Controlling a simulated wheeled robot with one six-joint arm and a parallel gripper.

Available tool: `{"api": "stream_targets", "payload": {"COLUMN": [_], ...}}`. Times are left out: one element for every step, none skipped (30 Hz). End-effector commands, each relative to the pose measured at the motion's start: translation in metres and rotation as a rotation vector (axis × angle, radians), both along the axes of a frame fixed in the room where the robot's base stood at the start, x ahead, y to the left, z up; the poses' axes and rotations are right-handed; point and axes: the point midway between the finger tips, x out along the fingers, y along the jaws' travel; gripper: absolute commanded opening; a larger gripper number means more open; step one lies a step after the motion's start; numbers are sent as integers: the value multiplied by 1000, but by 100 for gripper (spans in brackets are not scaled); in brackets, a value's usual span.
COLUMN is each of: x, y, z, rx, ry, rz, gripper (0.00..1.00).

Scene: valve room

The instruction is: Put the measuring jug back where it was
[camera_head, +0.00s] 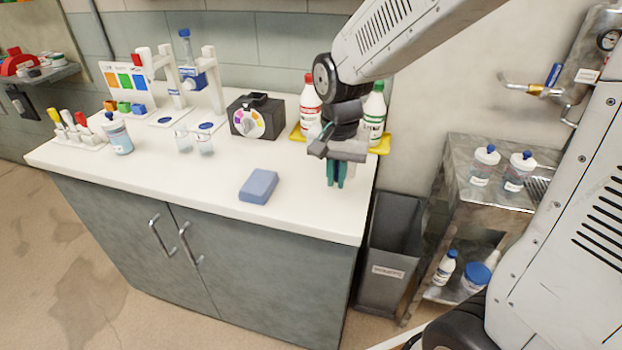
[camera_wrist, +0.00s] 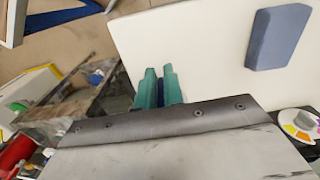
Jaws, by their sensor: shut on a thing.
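My gripper (camera_head: 335,174) hangs over the right end of the white counter (camera_head: 225,208), fingers down. Its teal fingers also show in the wrist view (camera_wrist: 160,88). They are shut on a narrow dark blue thing (camera_wrist: 160,93), mostly hidden between them; I cannot tell what it is. Two clear vessels, one on the left (camera_head: 182,141) and one on the right (camera_head: 205,145), stand close together at the counter's middle left, well away from my gripper. I cannot tell whether either is the measuring jug.
A blue block (camera_head: 258,186) lies left of my gripper. A dark box with a colour dial (camera_head: 250,119) and bottles on a yellow tray (camera_head: 384,145) stand behind. A grey bin (camera_head: 388,255) and metal cart (camera_head: 490,140) are right.

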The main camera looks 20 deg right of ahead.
Motion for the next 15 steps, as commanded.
{"api": "stream_targets", "payload": {"x": [12,17,25,29,34,39,42,44,46,47,48,48,48,48,48], "y": [10,14,19,23,26,29,32,34,36,37,38,38,38,38,38], "z": [-2,-3,-4,-5,-5,-5,-5,-5,-6,-6,-6,-8,-10,-13,-18], "rx": [0,0,0,0,0,0,0,0,0,0,0,-1,0,0,-1], "ry": [1,2,1,1,1,0,1,0,0,0,0,1,1,1,2], "rz": [5,4,5,5,4,4,4,4,5,5,4,4,4,3,3], "gripper": [0,0,0,0,0,0,0,0,0,0,0,0,0,0,0]}}
